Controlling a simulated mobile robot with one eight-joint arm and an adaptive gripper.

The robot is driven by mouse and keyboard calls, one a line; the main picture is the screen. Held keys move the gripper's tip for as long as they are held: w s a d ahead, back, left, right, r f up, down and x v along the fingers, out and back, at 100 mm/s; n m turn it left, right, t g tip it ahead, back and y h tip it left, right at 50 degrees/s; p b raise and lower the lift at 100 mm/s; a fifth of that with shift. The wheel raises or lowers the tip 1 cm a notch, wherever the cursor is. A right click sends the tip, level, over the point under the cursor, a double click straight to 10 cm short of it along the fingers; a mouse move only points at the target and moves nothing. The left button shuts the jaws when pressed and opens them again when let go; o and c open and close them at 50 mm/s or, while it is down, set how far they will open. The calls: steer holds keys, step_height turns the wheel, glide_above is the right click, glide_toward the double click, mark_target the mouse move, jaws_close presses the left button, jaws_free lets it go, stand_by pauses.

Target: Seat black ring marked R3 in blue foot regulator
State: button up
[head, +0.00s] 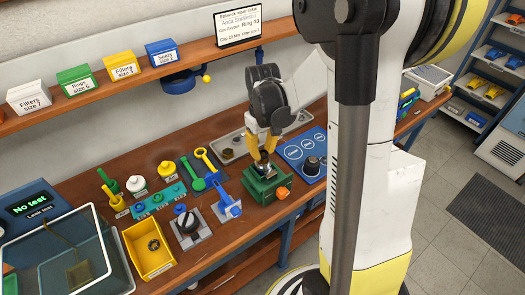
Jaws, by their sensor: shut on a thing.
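My gripper (262,146), with yellow fingers, points down over a green vise (267,184) with an orange knob. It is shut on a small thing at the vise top. The fingers mostly hide that thing, and I cannot tell whether it is the black ring marked R3. A small grey and dark part (262,166) shows just under the fingertips. I cannot make out whether it is the blue foot regulator or whether it touches the held thing. No R3 marking is readable on any part. A teal rack (158,201) with small labelled places stands to the left.
A yellow bin (134,241) holds a dark round part. A grey plate with a black knob (187,222) and a blue fixture (228,207) stand left of the vise. A blue mat (291,152) lies right. A shelf (100,97) with boxes overhangs the bench's back.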

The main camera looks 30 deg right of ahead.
steer(key=shift+f+b, duration=0.65)
stand_by(0.8)
steer(key=shift+f+b, duration=0.3)
steer(key=o, duration=1.4)
steer(key=shift+c, duration=0.2)
steer(key=shift+r, duration=0.1)
steer(key=shift+r+p, duration=2.9)
steer(key=shift+r, duration=1.05)
